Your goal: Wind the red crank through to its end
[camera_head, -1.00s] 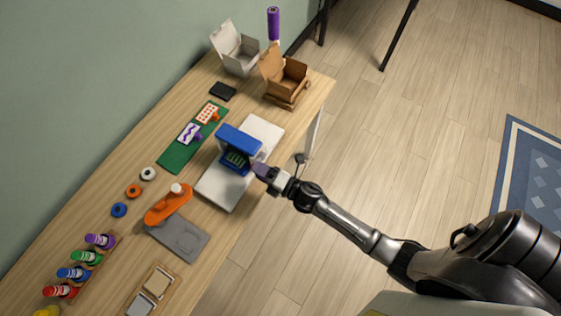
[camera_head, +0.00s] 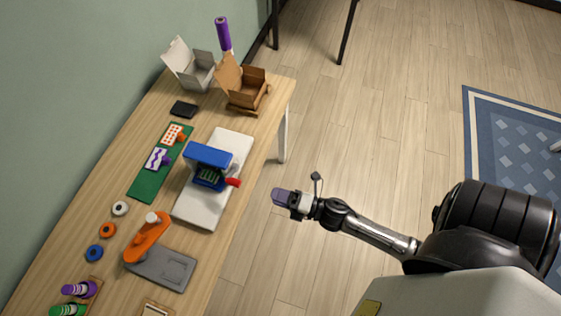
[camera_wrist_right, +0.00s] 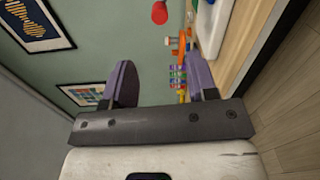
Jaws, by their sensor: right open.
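The red crank (camera_head: 233,182) sticks out from the right side of a blue machine (camera_head: 209,157) with a dark opening, which stands on a white base (camera_head: 211,209) on the workbench. A red knob, likely the crank's handle (camera_wrist_right: 159,13), shows at the top of the right wrist view. My right gripper (camera_head: 280,197) is off the bench edge, to the right of the crank and apart from it. In the right wrist view its two purple fingers (camera_wrist_right: 162,80) are spread with nothing between them. My left gripper is not in view.
The wooden bench (camera_head: 104,205) holds a green mat (camera_head: 147,186) with cards, an orange tool (camera_head: 146,241), a grey plate (camera_head: 168,266), several small rings and open boxes (camera_head: 244,91) at the far end. Open floor lies right of the bench.

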